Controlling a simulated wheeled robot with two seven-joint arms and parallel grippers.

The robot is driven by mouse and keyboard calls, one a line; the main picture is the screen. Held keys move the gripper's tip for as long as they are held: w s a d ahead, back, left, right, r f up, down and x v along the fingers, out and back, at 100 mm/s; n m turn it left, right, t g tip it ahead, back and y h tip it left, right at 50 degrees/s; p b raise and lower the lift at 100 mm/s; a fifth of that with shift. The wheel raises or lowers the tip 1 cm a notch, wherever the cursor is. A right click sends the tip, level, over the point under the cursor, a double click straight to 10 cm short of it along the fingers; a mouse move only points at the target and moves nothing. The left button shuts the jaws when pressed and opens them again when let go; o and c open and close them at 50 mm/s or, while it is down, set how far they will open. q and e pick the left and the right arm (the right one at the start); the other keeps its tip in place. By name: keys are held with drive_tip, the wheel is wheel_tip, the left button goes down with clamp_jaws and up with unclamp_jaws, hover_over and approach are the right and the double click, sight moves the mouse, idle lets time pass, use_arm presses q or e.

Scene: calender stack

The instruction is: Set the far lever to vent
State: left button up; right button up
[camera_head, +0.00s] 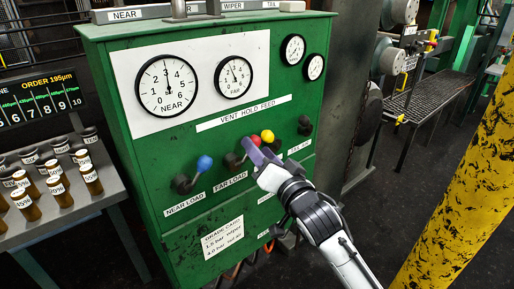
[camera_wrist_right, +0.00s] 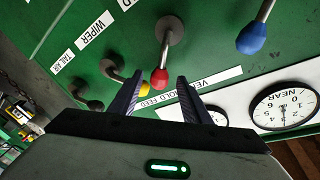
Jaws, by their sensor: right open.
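The far lever's red knob (camera_head: 256,140) sticks out from the green panel above the FAR LOAD label (camera_head: 231,180). In the right wrist view the red knob (camera_wrist_right: 160,77) lies between the fingertips of my right gripper (camera_wrist_right: 160,83), with a gap on each side. The right gripper (camera_head: 259,153) is open at the panel and partly covers the lever in the head view. The VENT HOLD FEED strip (camera_head: 243,113) runs above the levers. I cannot tell which of its positions the lever stands at. My left gripper is not in view.
The near lever's blue knob (camera_head: 205,163) is left of the far lever. A yellow knob (camera_head: 267,136) is close on its right, and a black knob (camera_head: 305,120) is farther right. A yellow post (camera_head: 465,180) stands at the right. Brown bottles (camera_head: 58,190) stand on a bench at left.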

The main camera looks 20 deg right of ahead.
drive_tip(key=shift+w, duration=0.8)
clamp_jaws()
